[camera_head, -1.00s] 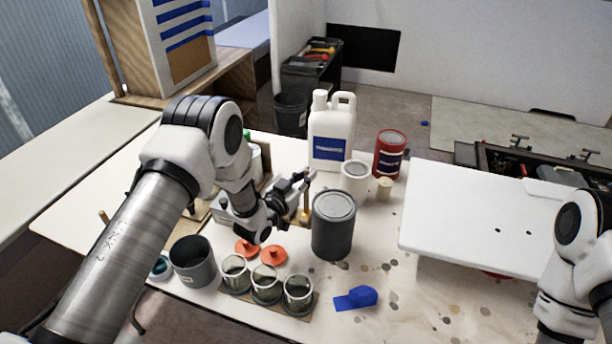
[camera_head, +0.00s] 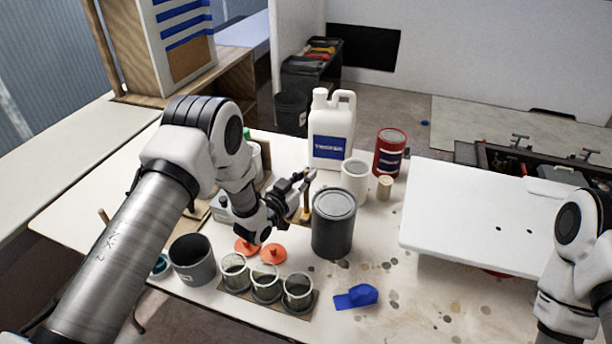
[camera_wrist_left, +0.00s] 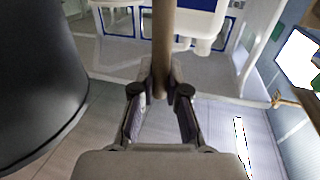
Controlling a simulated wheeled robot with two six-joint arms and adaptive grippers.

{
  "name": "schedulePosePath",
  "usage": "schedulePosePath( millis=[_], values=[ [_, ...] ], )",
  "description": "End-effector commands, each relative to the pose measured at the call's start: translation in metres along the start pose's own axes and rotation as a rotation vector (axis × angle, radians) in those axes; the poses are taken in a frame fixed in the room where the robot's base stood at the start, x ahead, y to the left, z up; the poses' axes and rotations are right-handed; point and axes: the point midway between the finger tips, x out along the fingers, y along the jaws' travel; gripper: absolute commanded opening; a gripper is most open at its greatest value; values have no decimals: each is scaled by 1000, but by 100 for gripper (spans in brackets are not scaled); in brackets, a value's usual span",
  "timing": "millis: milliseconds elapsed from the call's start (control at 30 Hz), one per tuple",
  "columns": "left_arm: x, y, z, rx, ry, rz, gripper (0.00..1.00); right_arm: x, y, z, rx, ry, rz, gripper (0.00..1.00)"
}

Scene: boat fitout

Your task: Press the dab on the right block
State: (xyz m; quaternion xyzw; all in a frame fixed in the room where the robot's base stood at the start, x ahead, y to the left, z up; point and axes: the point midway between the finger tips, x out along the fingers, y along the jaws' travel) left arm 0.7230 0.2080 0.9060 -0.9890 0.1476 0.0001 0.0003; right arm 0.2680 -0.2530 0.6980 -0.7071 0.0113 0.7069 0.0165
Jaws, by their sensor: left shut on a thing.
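My left gripper (camera_head: 304,184) is shut on an upright wooden stick (camera_head: 306,207), just left of and behind the dark grey lidded can (camera_head: 333,232). In the left wrist view the stick (camera_wrist_left: 163,40) stands between the fingertips of the gripper (camera_wrist_left: 160,86), and the dark can (camera_wrist_left: 35,85) fills the left side. The stick's lower end is hard to make out. I cannot pick out a dab or a right block; my left arm hides part of the table. My right arm enters at the right edge, with its gripper out of view.
Three glass jars (camera_head: 266,285) stand at the front, with orange lids (camera_head: 273,253) behind them and a grey pot (camera_head: 191,262) to their left. A white jug (camera_head: 330,135), white cup (camera_head: 355,176) and red can (camera_head: 389,155) stand behind. A blue object (camera_head: 357,296) lies front right. A white panel (camera_head: 470,215) is at right.

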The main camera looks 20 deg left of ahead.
Motion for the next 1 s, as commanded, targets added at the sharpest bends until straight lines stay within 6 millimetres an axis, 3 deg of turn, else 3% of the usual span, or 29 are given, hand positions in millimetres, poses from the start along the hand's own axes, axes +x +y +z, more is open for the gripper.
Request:
schedulePosePath(
  millis=[733,1000],
  values=[
    [0,0,-66,0,-1,0,0,-41,0,0,0,0,0,40],
    [0,0,-69,0,-2,0,0,-42,0,0,0,0,0,40]
  ],
)
